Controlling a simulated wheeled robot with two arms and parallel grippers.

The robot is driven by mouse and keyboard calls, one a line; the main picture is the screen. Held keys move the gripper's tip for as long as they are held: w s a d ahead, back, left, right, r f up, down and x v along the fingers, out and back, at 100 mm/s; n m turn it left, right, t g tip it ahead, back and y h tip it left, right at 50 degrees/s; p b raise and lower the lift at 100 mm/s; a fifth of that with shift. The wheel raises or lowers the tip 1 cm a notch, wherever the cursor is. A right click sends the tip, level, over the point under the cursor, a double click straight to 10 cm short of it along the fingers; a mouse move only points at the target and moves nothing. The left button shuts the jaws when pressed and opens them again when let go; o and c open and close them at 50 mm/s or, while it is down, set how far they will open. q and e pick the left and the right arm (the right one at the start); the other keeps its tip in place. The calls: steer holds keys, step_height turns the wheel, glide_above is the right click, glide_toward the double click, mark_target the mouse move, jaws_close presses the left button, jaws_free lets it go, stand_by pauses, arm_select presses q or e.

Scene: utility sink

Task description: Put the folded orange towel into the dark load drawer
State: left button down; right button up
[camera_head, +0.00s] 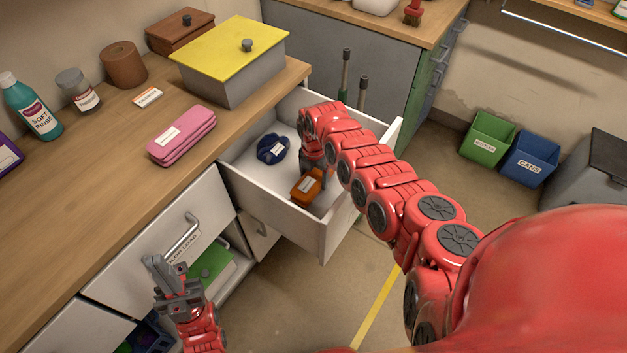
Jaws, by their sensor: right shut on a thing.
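The folded orange towel (307,188) has a small white label and is inside the open white drawer (325,232), near its front. My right gripper (312,172) reaches down into this drawer and is shut on the towel. Whether the towel touches the drawer floor is hard to tell. A dark blue cloth bundle (272,149) lies in the same drawer, to the left. No label shows on the open drawer. My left gripper (158,264) is low at the left, near the handle (183,238) of a closed, labelled front; its finger gap is unclear.
The wooden counter (100,185) carries a folded pink towel (182,135), a grey box with yellow lid (232,60), bottles and a brown roll. A green bin (487,137) and a blue bin (530,157) stand on the floor at right. Two dark handles rise behind the drawer.

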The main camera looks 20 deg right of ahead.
mark_target(314, 176)
steer(key=shift+f, duration=0.65)
steer(key=o, duration=1.2)
steer(key=shift+f, duration=0.15)
steer(key=shift+o, duration=0.2)
steer(key=shift+r, duration=0.35)
step_height(314, 176, up, 10)
steer(key=shift+r+p, duration=0.25)
steer(key=shift+p, duration=0.45)
steer(key=shift+r, duration=0.6)
